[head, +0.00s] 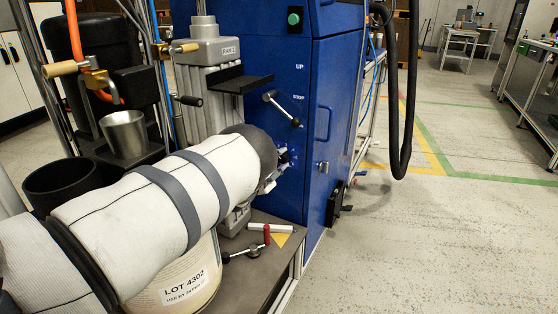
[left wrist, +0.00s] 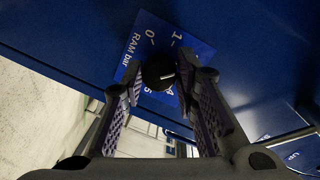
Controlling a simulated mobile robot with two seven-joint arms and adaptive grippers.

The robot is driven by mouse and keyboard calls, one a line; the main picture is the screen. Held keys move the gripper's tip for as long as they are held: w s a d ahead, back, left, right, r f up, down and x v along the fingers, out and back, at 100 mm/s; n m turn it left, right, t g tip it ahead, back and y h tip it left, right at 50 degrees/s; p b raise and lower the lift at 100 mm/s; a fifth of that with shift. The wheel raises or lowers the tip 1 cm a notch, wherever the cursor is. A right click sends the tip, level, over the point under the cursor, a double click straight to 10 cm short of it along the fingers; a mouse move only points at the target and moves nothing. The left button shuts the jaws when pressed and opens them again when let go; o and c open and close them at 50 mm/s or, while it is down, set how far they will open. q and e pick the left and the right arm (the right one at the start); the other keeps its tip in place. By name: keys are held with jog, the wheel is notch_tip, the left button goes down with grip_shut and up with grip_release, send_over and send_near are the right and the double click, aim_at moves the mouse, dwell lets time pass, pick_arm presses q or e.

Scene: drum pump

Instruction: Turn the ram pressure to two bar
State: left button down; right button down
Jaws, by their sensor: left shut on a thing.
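The ram pressure knob (left wrist: 158,72) is round and black, on a blue panel with a printed scale (left wrist: 135,62) reading "RAM bar". The 0 and 1 show beside the knob; some other numbers are partly covered by a finger. A short pale mark on the knob points roughly to the right in the left wrist view; I cannot tell its exact number. My left gripper (left wrist: 160,84) is shut on the knob, one finger on each side. In the head view my left gripper (head: 284,160) is at the blue cabinet's side, largely hidden by my wrist. My right gripper is not in view.
The blue cabinet (head: 335,110) carries a green button (head: 294,19) and a lever with a black ball (head: 283,108). Below my arm are a labelled tub (head: 190,285) and a bench (head: 250,275) with a red-handled tool. A steel cup (head: 124,135) stands left. The floor at right is clear.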

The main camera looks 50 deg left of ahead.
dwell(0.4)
pick_arm(q)
jog(key=c, duration=1.2)
grip_release()
jog(key=shift+c, duration=0.2)
notch_tip(320, 180, up, 10)
jog(key=shift+r, duration=0.1)
